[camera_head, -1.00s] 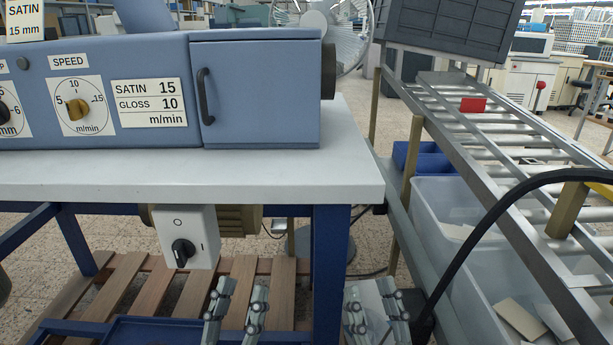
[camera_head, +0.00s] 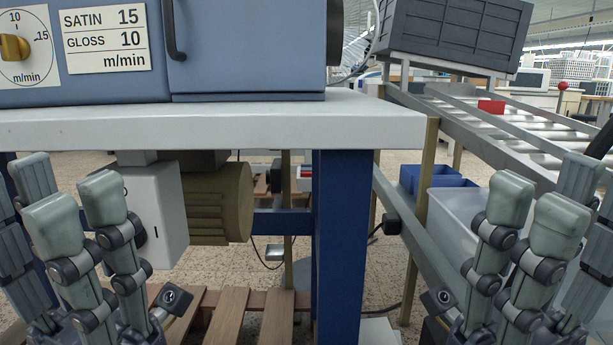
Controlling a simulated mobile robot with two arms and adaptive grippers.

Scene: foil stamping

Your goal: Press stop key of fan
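Only a thin strip of the fan's wire cage (camera_head: 366,52) shows behind the right end of the blue machine; its hub and controls are hidden. I cannot make out a stop key. My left gripper (camera_head: 76,208) is at the lower left, in front of the white switch box (camera_head: 158,212) under the table. Its fingers point up, spread and empty. My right gripper (camera_head: 535,215) is at the lower right, in front of the roller conveyor and a clear bin. Its fingers are also up, spread and empty.
A white-topped table (camera_head: 250,122) with a blue leg (camera_head: 342,240) crosses the front and carries the blue machine (camera_head: 245,50). The roller conveyor (camera_head: 470,115) is at the right, with a dark grey crate (camera_head: 455,35) and red block (camera_head: 491,106). A wooden pallet (camera_head: 228,312) lies below.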

